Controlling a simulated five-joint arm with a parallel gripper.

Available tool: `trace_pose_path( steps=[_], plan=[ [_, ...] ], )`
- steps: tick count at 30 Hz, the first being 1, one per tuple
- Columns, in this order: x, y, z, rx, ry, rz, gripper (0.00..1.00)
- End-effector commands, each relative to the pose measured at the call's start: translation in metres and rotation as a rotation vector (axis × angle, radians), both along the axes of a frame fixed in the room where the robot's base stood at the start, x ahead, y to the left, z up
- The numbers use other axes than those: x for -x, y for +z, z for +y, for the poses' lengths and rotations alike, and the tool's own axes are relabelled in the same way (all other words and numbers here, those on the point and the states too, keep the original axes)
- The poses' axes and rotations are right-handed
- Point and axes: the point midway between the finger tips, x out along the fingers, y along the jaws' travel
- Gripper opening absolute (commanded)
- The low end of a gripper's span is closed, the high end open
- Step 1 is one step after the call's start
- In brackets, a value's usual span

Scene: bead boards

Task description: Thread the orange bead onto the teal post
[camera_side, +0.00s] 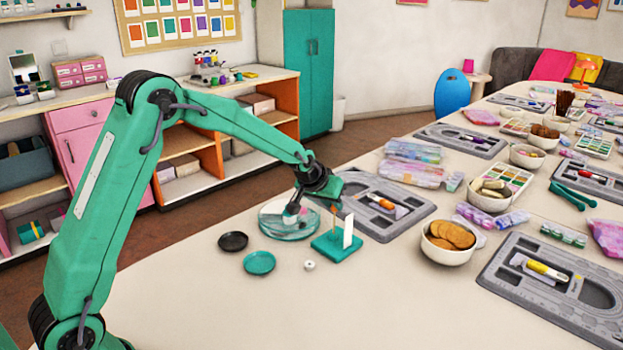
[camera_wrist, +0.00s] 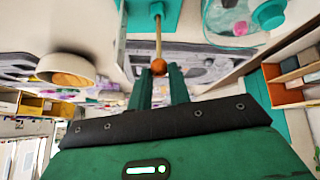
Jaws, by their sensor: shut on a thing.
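A teal base (camera_side: 335,246) stands on the table in the side view, with a thin upright post and a white upright card (camera_side: 348,231). In the wrist view the base (camera_wrist: 166,13) is at the top, and its tan post (camera_wrist: 158,38) runs down toward my fingertips. My gripper (camera_wrist: 158,72) is shut on the orange bead (camera_wrist: 158,66), which lines up with the near end of the post. I cannot tell whether the post tip is inside the hole. In the side view my gripper (camera_side: 331,202) is just above the base, and the bead is barely visible.
A clear round dish (camera_side: 289,220) is left of the base. A black dish (camera_side: 233,241), a teal dish (camera_side: 260,263) and a white bead (camera_side: 309,265) lie nearby. A grey bead board (camera_side: 384,206) is behind, a bowl of cookies (camera_side: 449,240) right. The front table is clear.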

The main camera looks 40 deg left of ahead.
Motion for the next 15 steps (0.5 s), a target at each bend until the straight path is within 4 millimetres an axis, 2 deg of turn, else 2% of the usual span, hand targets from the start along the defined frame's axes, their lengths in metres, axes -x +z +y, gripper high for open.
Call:
trace_pose_path(
  steps=[15],
  plan=[
    [0.0002,-0.0101,0.0,0.0,0.0,0.001,0.0]
  ],
)
